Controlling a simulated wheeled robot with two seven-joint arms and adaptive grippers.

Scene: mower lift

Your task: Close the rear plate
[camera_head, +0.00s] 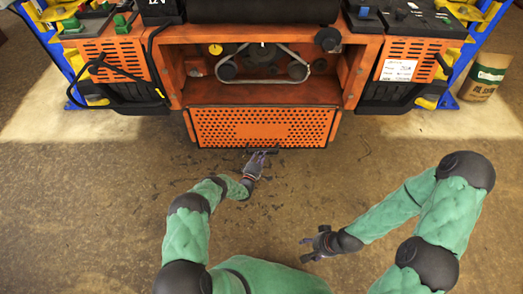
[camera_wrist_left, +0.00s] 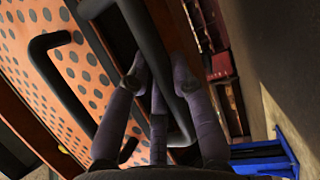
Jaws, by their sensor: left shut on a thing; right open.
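The rear plate (camera_head: 262,127) is an orange panel with many round holes. It hangs open below the bay of the orange mower (camera_head: 262,90), tilted out at its lower edge. A perforated orange surface (camera_wrist_left: 45,75) fills the left of the left wrist view. A dark bar handle (camera_head: 263,151) runs along the plate's lower edge. My left gripper (camera_head: 260,155) is at that edge, shut on the handle; in the left wrist view its fingers (camera_wrist_left: 158,80) close around a black bar (camera_wrist_left: 150,45). My right gripper (camera_head: 307,248) is open and empty over the floor, apart from the plate.
Inside the open bay a pale belt (camera_head: 262,80) runs around dark pulleys. Blue and yellow lift posts (camera_head: 470,50) stand at both sides. A paper-labelled bin (camera_head: 485,77) stands at the right. The brown floor (camera_head: 100,200) in front is clear, with dark stains.

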